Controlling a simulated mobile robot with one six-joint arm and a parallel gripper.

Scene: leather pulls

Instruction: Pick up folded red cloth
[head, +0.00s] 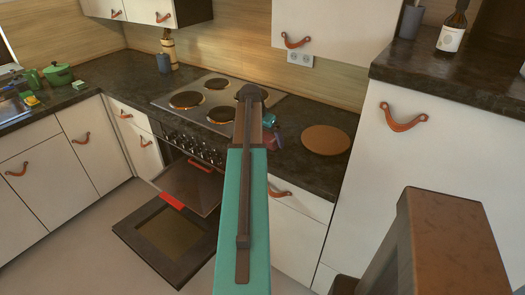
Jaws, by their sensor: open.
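A small, flat bright red piece, which looks like the folded red cloth (172,201), lies at the back edge of a dark open door panel (130,232) low in front of the stove. It is small in the head view, so its folds cannot be made out. My teal arm rises through the middle of the picture, to the right of the cloth and clear of it in the picture. My gripper cannot be made out; the arm seems to hide it.
The stove (219,84) has several hot plates. A round brown board (325,140) lies on the dark counter to its right. Small red and blue-teal shapes beside my arm are unclear. A green pot (58,75) stands at the left. Grey floor (85,255) is free at lower left.

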